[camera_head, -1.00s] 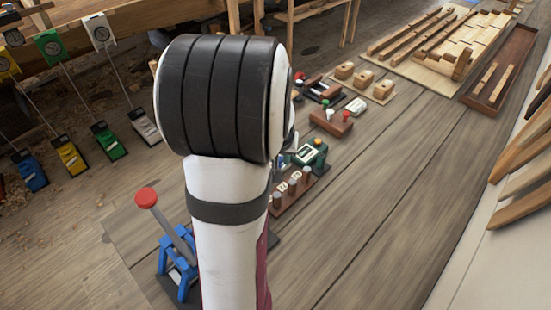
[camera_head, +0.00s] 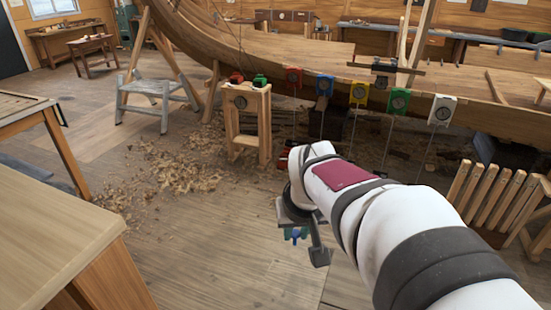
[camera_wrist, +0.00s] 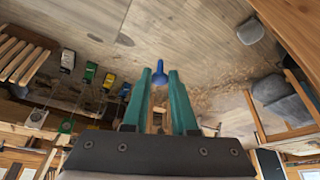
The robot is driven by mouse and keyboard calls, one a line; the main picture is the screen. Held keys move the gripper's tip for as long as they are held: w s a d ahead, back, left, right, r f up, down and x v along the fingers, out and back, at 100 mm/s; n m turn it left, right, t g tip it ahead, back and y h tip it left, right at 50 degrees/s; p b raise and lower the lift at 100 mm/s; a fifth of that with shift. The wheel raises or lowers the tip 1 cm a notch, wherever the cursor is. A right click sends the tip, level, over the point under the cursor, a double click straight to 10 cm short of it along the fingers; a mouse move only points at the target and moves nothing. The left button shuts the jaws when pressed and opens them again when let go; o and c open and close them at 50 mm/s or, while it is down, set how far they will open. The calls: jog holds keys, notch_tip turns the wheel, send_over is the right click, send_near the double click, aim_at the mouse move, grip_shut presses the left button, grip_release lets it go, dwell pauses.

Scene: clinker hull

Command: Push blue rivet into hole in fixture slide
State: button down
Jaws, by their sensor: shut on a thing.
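My gripper (camera_wrist: 160,72) has two teal fingers, which point away from the camera in the wrist view. It is shut on the blue rivet (camera_wrist: 161,59), which sticks out between the fingertips with its narrow end pointing away. In the head view my gripper (camera_head: 295,235) hangs from the end of my arm, above the wooden floor. The blue there is small, and I cannot make out the rivet's shape. I cannot pick out the fixture slide or its hole in either current view.
A wooden stand with a dial (camera_head: 247,120) stands left of my arm. Coloured gauges, such as the yellow one (camera_head: 359,93) and white one (camera_head: 440,110), hang along the hull (camera_head: 400,75). A bench (camera_head: 50,235) fills the lower left; a slatted rack (camera_head: 490,200) stands right.

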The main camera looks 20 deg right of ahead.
jog(key=a+r+n+y, duration=0.15)
jog(key=a+n, duration=0.25)
jog(key=a, duration=0.7)
jog(key=d+f+m+g+h, duration=0.1)
jog(key=d+f+m+h, duration=0.1)
jog(key=d+m, duration=0.5)
jog(key=d+f+m+g+h, duration=0.2)
jog(key=d+m+h, duration=0.1)
jog(key=d+m, duration=0.45)
jog(key=s+d+f+m+g+y, duration=0.3)
jog(key=s+d+f+m, duration=0.1)
jog(key=s+d+m, duration=0.55)
jog(key=s+d+f+m+g+y, duration=0.2)
jog(key=s+d+f+m+g, duration=0.3)
jog(key=d+m, duration=0.65)
jog(key=s+a+f+m+t, duration=0.2)
jog(key=s+a+m, duration=0.1)
jog(key=s+a, duration=0.7)
jog(key=shift+y, duration=0.35)
jog(key=shift+s+d+f, duration=0.1)
jog(key=shift+d+f, duration=0.15)
jog(key=shift+f, duration=0.55)
jog(key=shift+s+d+f, duration=0.1)
jog(key=shift+d+f, duration=0.1)
jog(key=shift+f, duration=0.6)
jog(key=shift+s+d+f, duration=0.1)
jog(key=shift+d+f, duration=0.15)
jog(key=shift+f, duration=0.55)
jog(key=shift+w+f, duration=0.1)
jog(key=shift+f, duration=0.15)
